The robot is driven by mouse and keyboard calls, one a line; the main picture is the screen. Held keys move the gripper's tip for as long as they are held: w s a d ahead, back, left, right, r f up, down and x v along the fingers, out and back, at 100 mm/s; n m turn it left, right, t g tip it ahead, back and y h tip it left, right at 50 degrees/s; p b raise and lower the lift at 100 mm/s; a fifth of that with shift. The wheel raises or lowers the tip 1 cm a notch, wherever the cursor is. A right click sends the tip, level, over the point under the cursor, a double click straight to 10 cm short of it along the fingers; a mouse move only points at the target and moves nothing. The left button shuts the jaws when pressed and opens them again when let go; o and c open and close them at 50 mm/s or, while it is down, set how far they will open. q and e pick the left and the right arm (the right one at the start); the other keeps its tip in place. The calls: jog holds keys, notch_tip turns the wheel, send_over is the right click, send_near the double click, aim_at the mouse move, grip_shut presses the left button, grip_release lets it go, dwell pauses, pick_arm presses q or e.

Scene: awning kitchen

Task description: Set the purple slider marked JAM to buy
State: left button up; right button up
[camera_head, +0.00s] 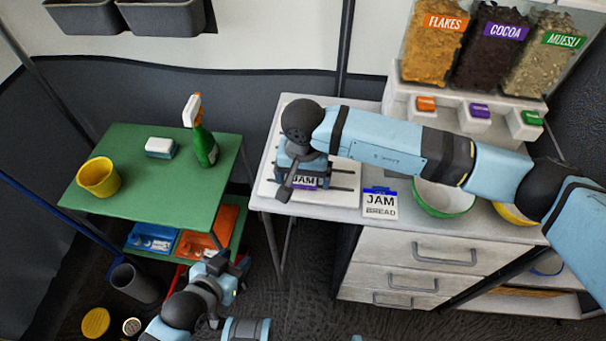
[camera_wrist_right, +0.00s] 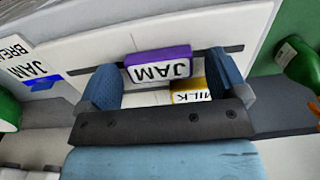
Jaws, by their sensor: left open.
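The purple slider marked JAM (camera_head: 305,182) sits on a white slotted board (camera_head: 330,200) at the left end of the counter. In the right wrist view the JAM slider (camera_wrist_right: 160,68) appears upside down in a dark slot, between the fingertips. My right gripper (camera_wrist_right: 165,80) is open, with small gaps showing on both sides of the slider. In the head view my right gripper (camera_head: 298,175) is over the board and partly covers it. No buy marking is readable. My left gripper (camera_head: 240,268) is open and empty, low beside the green table.
A yellow MILK slider (camera_wrist_right: 190,94) is close to the JAM slider. A JAM and BREAD card (camera_head: 380,204) lies right of the board, beside a green bowl (camera_head: 437,208). The green table (camera_head: 150,185) holds a yellow cup (camera_head: 98,178) and a spray bottle (camera_head: 205,148).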

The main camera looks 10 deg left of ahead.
aim_at(303, 179)
jog(key=shift+r, duration=0.1)
notch_tip(303, 179, up, 14)
jog(key=shift+f, duration=0.2)
dwell(0.3)
